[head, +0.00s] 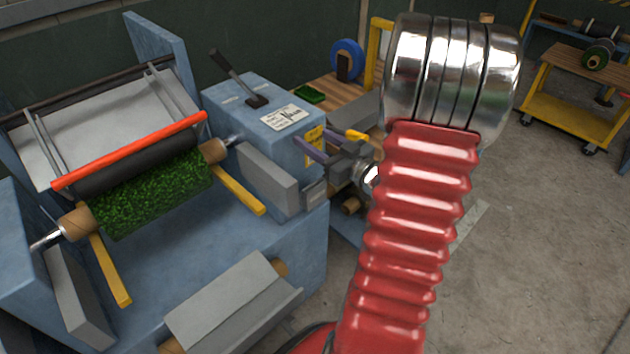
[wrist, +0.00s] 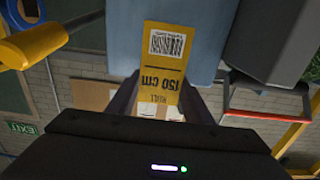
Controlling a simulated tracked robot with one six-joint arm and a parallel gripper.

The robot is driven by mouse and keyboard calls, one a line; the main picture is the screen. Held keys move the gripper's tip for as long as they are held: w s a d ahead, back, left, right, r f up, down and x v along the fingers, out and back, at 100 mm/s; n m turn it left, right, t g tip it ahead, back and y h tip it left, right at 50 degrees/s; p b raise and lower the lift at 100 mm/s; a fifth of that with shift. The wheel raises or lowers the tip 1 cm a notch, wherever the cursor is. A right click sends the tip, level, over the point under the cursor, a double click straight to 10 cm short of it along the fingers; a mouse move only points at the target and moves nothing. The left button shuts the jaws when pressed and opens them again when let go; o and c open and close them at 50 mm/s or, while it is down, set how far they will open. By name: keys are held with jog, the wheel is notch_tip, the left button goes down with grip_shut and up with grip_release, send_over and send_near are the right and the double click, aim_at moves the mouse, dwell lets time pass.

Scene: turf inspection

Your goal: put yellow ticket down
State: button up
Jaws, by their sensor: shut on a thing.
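In the head view my gripper (head: 311,145) is at the right side of the blue machine housing (head: 255,100), and a small part of the yellow ticket (head: 314,132) shows above the fingers. I cannot tell whether the ticket touches the housing.
A white printed label (head: 284,117) and a black lever (head: 238,78) are on the housing's top. A green turf roll (head: 150,195) lies across the machine at left. A yellow trolley (head: 572,105) stands far right.

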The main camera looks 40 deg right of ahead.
notch_tip(320, 180, down, 11)
jog(key=shift+r, duration=0.2)
dwell(0.4)
jog(key=shift+f, duration=1.9)
jog(key=o, duration=1)
jog(key=shift+s, duration=0.1)
jog(key=shift+s+d, duration=0.15)
jog(key=shift+s, duration=5.8)
